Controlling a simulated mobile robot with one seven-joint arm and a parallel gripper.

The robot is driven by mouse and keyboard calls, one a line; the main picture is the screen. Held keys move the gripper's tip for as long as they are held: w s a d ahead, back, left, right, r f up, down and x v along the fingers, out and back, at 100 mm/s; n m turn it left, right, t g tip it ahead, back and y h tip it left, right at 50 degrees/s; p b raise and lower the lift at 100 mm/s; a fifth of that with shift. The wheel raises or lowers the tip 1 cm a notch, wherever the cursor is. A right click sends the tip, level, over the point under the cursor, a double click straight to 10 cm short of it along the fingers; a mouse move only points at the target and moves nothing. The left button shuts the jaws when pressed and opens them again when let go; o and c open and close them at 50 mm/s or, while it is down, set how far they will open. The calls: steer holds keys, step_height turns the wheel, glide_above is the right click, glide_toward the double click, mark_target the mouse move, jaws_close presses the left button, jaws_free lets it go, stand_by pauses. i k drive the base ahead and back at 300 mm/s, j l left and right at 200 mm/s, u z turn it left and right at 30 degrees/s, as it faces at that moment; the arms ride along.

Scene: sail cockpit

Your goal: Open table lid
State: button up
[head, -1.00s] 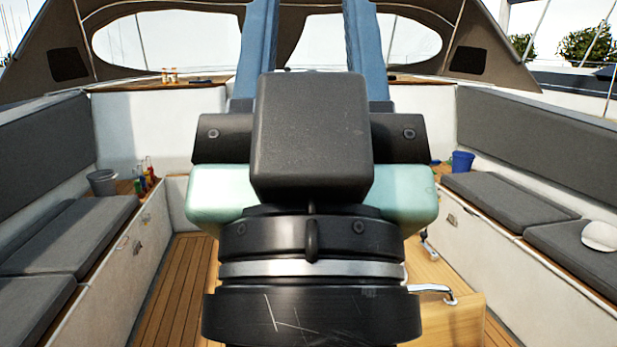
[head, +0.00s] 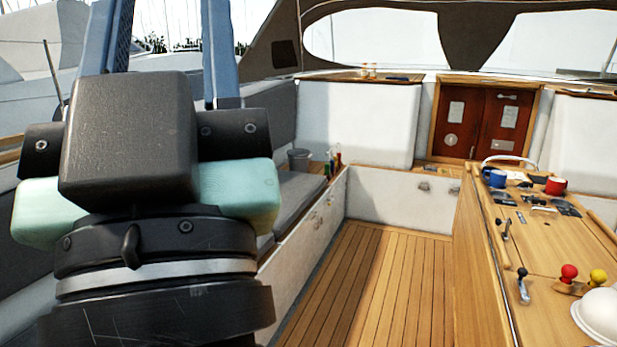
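The wooden table (head: 547,236) stands at the right of the head view, its near right part cut off by the picture edge. Its top has long seams, and small dark metal handles (head: 523,286) sit along its left side. My gripper (head: 160,45) is at the far left, apart from the table. Its two blue fingers point up with a wide gap between them, and nothing shows in the gap. The fingertips are cut off by the top edge.
The plank floor (head: 383,285) between is clear.

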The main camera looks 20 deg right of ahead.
mark_target(545, 243)
steer(key=u, duration=3.45)
steer(key=k+l+u, duration=0.2)
steer(key=k+u, duration=0.2)
steer(key=k, duration=0.15)
steer(key=k+u, duration=0.4)
steer(key=k, duration=0.15)
steer(key=k+l, duration=0.1)
steer(key=k, duration=0.4)
steer(key=k+l, duration=0.1)
steer(key=k, duration=0.95)
steer(key=k+z, duration=0.15)
steer(key=z, duration=0.25)
steer(key=k+z, duration=0.15)
steer(key=z, duration=0.2)
steer(key=k+l+z, duration=0.1)
steer(key=z, duration=0.3)
steer(key=k+l+z, duration=0.1)
steer(key=z, duration=4.6)
